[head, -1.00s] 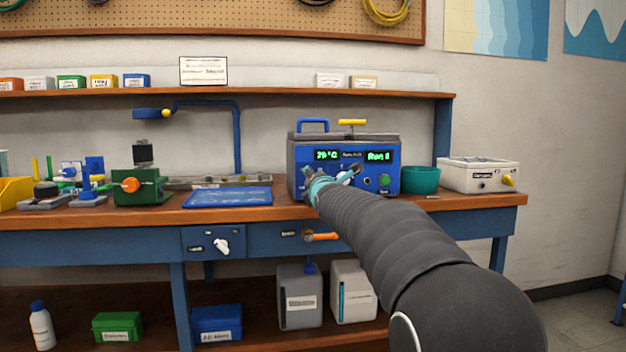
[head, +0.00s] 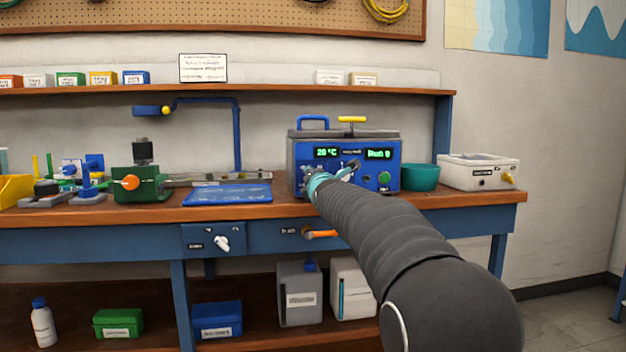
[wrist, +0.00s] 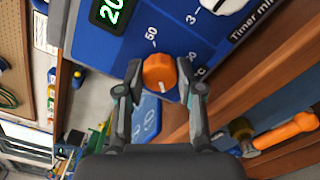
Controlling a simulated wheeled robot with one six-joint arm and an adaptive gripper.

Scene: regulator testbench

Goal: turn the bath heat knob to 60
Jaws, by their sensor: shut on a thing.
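The bath (head: 345,150) is a blue-fronted box with a grey lid on the bench; its green display (head: 327,152) reads 20 °C. In the wrist view the orange heat knob (wrist: 159,73) sits on the blue panel, with a short white mark on its face and a printed 50 beside it. My gripper (wrist: 167,80) is shut on this knob, one finger on each side. In the head view my arm hides the knob and most of the gripper at the bath's lower left front.
A white timer knob (wrist: 228,5) is close by on the panel. Below, an orange handle (head: 321,235) sticks out from the bench front. A teal bowl (head: 421,178) stands right of the bath and a blue tray (head: 228,195) lies left of it.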

